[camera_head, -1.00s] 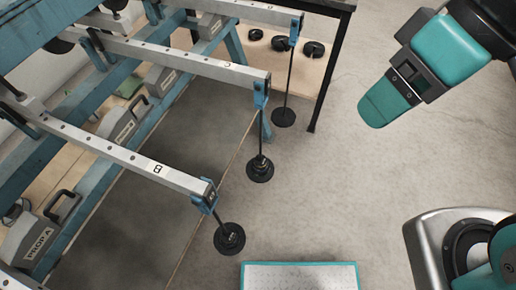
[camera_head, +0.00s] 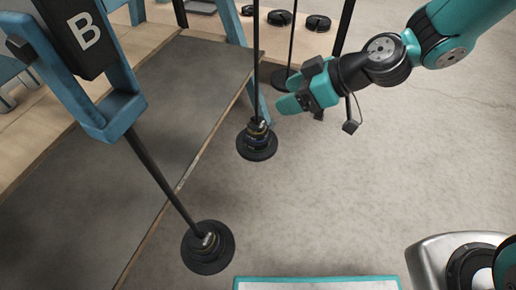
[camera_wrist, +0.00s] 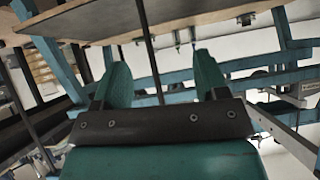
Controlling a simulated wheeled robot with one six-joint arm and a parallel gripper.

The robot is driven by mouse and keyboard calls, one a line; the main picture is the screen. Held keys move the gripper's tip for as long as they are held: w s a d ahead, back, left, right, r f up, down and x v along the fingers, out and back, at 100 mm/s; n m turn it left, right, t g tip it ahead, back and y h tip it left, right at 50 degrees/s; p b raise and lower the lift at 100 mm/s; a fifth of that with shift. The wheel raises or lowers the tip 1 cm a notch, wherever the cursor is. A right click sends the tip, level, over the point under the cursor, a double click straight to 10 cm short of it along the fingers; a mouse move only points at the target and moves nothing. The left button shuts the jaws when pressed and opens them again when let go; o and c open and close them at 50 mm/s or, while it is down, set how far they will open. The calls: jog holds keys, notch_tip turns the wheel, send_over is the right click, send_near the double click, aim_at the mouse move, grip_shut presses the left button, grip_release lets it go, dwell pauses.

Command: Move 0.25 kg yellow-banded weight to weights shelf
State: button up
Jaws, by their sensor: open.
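My gripper (camera_head: 288,103) is open, with teal fingers pointing left, just right of and above the middle hanger's weight stack in the head view. That dark stack (camera_head: 257,143) hangs on a thin rod and shows a small yellowish band and a bluish one near its top. Another stack (camera_head: 207,248) hangs under lever B (camera_head: 85,32), also with a faint yellowish band. I cannot read any mass. In the wrist view a dark rod (camera_wrist: 148,45) passes between the open fingers (camera_wrist: 163,78); its depth is unclear. The wooden shelf with loose black slotted weights (camera_head: 280,17) is at the top.
A third hanger's disc (camera_head: 287,79) is behind my gripper, partly hidden. A blue frame leg (camera_head: 233,22) stands left of the middle rod. A teal-edged platform (camera_head: 315,284) is at the bottom. The concrete floor (camera_head: 350,200) to the right is clear.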

jog(key=t+b, duration=0.1)
jog(key=b, duration=0.1)
send_near(263, 125)
jog(key=w+a, duration=0.1)
jog(key=a, duration=0.1)
jog(key=b+x, duration=0.1)
jog(key=x, duration=0.1)
jog(key=b+x, duration=0.1)
jog(key=x, duration=0.2)
jog(key=f+b+x, duration=0.1)
jog(key=x, duration=0.2)
jog(key=shift+s+d+b, duration=0.2)
jog(key=shift+d+b, duration=0.2)
jog(key=shift+b+x, duration=0.35)
jog(key=shift+x, duration=0.6)
jog(key=c, duration=0.5)
jog(key=o, duration=0.6)
